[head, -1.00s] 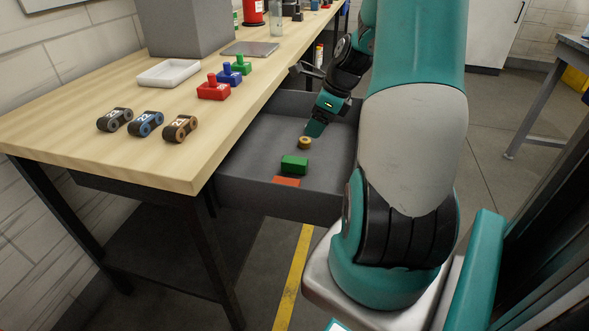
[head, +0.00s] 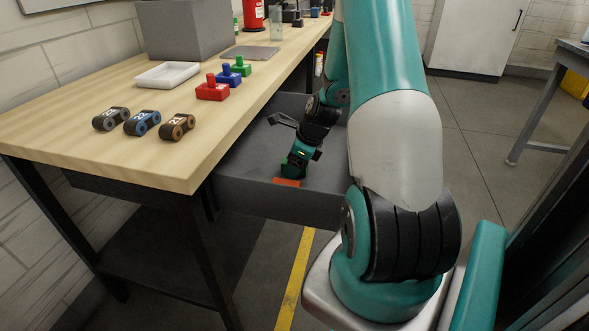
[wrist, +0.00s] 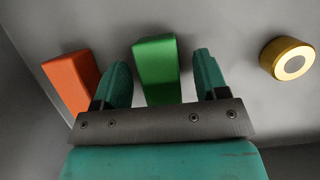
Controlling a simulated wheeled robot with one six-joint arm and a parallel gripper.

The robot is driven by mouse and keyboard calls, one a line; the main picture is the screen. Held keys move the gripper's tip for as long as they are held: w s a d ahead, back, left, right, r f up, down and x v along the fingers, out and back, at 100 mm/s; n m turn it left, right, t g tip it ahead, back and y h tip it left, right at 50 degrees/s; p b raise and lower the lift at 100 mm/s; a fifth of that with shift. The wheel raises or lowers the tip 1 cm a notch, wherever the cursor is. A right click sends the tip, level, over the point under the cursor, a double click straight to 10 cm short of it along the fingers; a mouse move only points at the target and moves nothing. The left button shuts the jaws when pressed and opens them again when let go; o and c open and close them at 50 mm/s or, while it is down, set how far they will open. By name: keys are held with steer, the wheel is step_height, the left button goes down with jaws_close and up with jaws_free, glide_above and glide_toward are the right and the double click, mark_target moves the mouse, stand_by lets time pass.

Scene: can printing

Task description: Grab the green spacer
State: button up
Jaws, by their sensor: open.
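The green spacer (wrist: 157,72) is a green block lying in the grey open drawer. In the wrist view my gripper (wrist: 162,75) is open, with one teal finger on each side of the spacer. A gap shows between the spacer and each finger. In the head view my gripper (head: 292,172) is down in the drawer and hides most or all of the green spacer. An orange block (wrist: 72,82) lies just left of the left finger; it also shows in the head view (head: 287,182).
A brass ring-shaped piece (wrist: 287,59) lies right of the gripper in the wrist view. The drawer's front wall (head: 270,200) stands close to the gripper. The wooden table (head: 150,165) beside it carries stamps, several small rollers and a white tray (head: 168,75).

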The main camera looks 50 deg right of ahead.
steer(key=c, duration=1)
steer(key=shift+r, duration=0.1)
